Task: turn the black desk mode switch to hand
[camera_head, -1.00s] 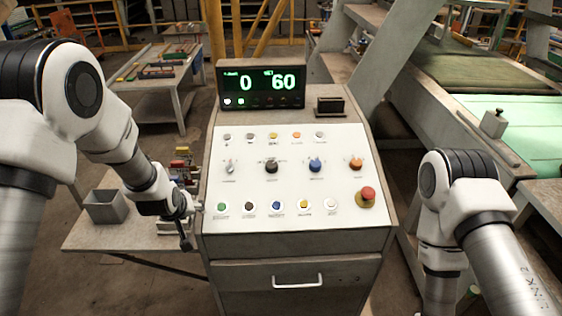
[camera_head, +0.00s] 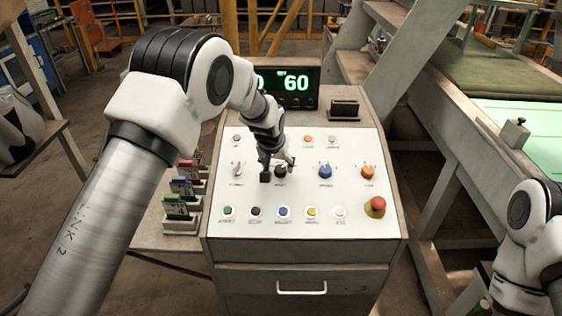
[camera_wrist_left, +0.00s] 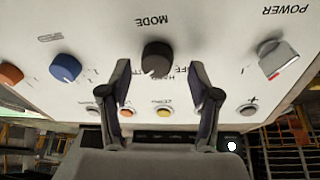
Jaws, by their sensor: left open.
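The black mode switch (camera_head: 281,171) is a round knob on the white panel of the desk, between a silver power switch (camera_head: 237,169) and a blue knob (camera_head: 325,172). In the left wrist view the black knob (camera_wrist_left: 157,58) sits under the upside-down word MODE; its position labels are partly hidden by the fingers. My left gripper (camera_head: 277,172) is over the panel at the knob. In the wrist view its open fingers (camera_wrist_left: 159,70) appear on either side of the knob; contact is not visible. My right gripper is out of view; only part of that arm shows.
A red mushroom button (camera_head: 375,206) and an orange knob (camera_head: 368,173) are on the panel's right side. Coloured buttons line its front row. A lit display (camera_head: 297,85) stands behind the panel.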

